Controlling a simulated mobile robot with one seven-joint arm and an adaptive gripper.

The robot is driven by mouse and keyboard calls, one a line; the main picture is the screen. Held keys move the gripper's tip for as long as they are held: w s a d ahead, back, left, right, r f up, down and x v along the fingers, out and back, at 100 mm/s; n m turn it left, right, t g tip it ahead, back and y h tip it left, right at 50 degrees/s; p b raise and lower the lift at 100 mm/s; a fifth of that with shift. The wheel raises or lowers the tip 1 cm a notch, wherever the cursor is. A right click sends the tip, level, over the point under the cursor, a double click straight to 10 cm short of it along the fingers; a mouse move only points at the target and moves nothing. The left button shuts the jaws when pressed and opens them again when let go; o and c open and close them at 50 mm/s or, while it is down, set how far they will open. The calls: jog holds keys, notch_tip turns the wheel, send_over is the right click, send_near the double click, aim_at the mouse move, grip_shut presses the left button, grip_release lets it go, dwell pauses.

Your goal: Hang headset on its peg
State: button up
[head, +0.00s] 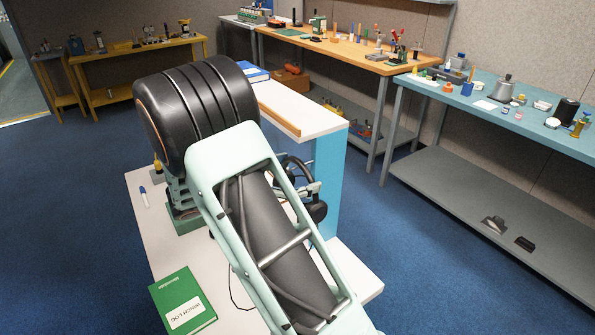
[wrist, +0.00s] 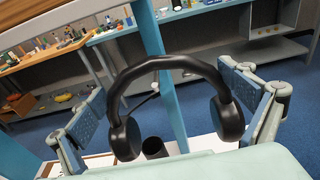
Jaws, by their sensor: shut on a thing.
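A black headset (wrist: 172,64) with an arched band and two round ear cups fills the middle of the wrist view, its band uppermost. My gripper (wrist: 165,88) holds it across its width between two widely spaced fingers with blue pads. In the head view the headset (head: 318,211) is mostly hidden behind my arm, beside the blue console panel (head: 328,178). In the wrist view a thin dark rod (wrist: 147,101) shows under the band near a blue upright; I cannot tell whether it is the peg.
A white console top holds a green winch log book (head: 183,301) and a marker (head: 143,196). A dark cup (wrist: 154,147) stands below the headset in the wrist view. Benches with tools line the walls. Blue carpet is clear at right.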

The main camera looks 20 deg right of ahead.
dwell(0.4)
jog(key=o, duration=1.4)
